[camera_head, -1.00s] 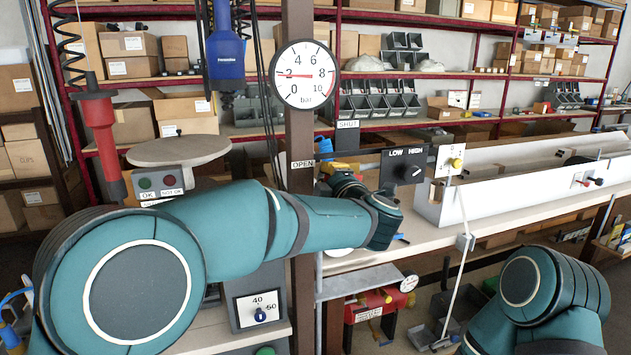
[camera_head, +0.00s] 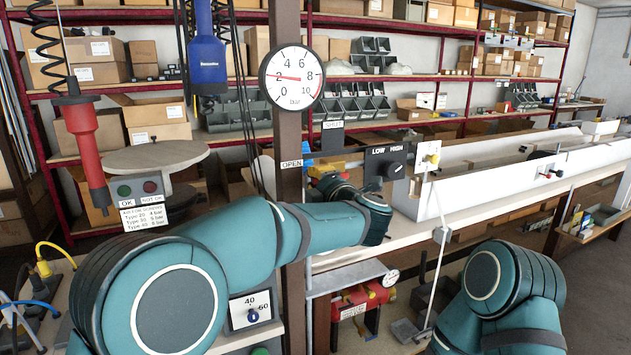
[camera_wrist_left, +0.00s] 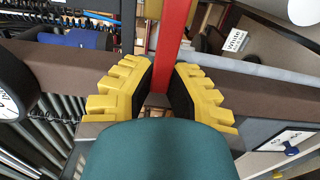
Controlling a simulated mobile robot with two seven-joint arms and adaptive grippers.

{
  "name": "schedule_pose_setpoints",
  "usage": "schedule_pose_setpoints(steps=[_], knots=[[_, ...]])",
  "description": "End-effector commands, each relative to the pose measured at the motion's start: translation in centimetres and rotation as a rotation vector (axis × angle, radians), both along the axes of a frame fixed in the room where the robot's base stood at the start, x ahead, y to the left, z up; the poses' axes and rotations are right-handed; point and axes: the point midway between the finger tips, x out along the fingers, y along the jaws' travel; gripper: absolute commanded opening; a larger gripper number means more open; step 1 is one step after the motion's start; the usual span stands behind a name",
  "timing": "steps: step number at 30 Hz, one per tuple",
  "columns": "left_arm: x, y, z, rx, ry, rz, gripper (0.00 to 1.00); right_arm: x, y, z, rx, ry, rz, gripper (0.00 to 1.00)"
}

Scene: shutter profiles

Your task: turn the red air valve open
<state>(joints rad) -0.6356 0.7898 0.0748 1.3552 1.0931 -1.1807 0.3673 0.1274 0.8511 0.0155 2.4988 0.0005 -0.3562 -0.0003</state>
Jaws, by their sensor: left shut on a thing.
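The red valve lever (camera_wrist_left: 172,45) shows in the left wrist view as a straight red bar running from the top edge down between my gripper's fingers. My left gripper (camera_wrist_left: 163,78) is shut on it, with a yellow ribbed finger on each side. In the head view my left gripper (camera_head: 318,178) is by the brown post, partly hidden by my own wrist, and the lever cannot be made out there. An OPEN label (camera_head: 291,164) and a SHUT label (camera_head: 333,125) are at the post. The gauge (camera_head: 292,77) reads a little above 2 bar. My right gripper is out of view.
The brown post (camera_head: 287,130) stands close to my left forearm. A LOW/HIGH switch box (camera_head: 386,163) and a long white channel (camera_head: 480,190) are on the bench to the right. A red hanging tool (camera_head: 85,135) and a blue one (camera_head: 207,60) hang at left.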

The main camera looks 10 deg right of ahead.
Motion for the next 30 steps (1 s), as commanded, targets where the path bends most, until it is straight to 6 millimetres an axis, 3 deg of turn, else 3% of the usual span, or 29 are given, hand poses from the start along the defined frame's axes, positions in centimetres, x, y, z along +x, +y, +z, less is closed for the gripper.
schedule_pose_setpoints(steps=[4,5,7,20,30], knots=[[-0.1,-0.2,-0.3,0.000,0.005,-0.003,0.00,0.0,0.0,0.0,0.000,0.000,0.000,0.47],[-0.1,-0.2,-0.3,0.000,0.005,-0.003,0.20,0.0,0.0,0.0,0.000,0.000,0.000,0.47],[-0.1,-0.2,-0.3,0.000,0.005,-0.003,0.45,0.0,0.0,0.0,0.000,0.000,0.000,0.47],[-0.8,-0.3,-0.1,0.001,0.002,-0.002,0.46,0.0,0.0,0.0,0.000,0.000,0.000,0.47],[-6.8,-2.3,-0.1,0.000,0.003,-0.005,0.46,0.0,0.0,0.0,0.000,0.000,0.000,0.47]])
